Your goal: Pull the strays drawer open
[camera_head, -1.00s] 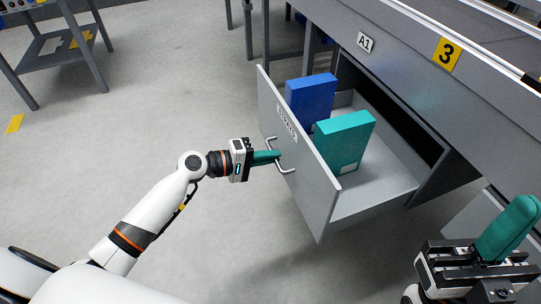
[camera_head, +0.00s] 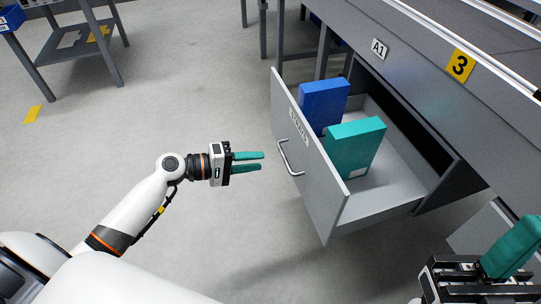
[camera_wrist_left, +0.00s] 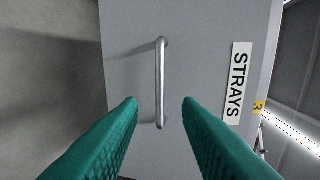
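The strays drawer (camera_head: 318,180) stands pulled out from the grey bench, with its inside showing. Its front, labelled STRAYS, also shows in the left wrist view (camera_wrist_left: 205,60). A silver bar handle (camera_head: 288,158) is on that front; in the left wrist view the handle (camera_wrist_left: 161,85) lies between and beyond my fingers. My left gripper (camera_head: 262,161) is open and empty, a short gap to the left of the handle, not touching it. My right gripper (camera_head: 510,250) is at the lower right edge, partly cut off; its finger opening cannot be made out.
A blue box (camera_head: 323,104) and a teal box (camera_head: 352,148) stand upright in the drawer. The bench (camera_head: 425,75) carries an A1 label and a yellow 3 sign. A grey side table (camera_head: 75,45) is at the upper left. The floor left of the drawer is clear.

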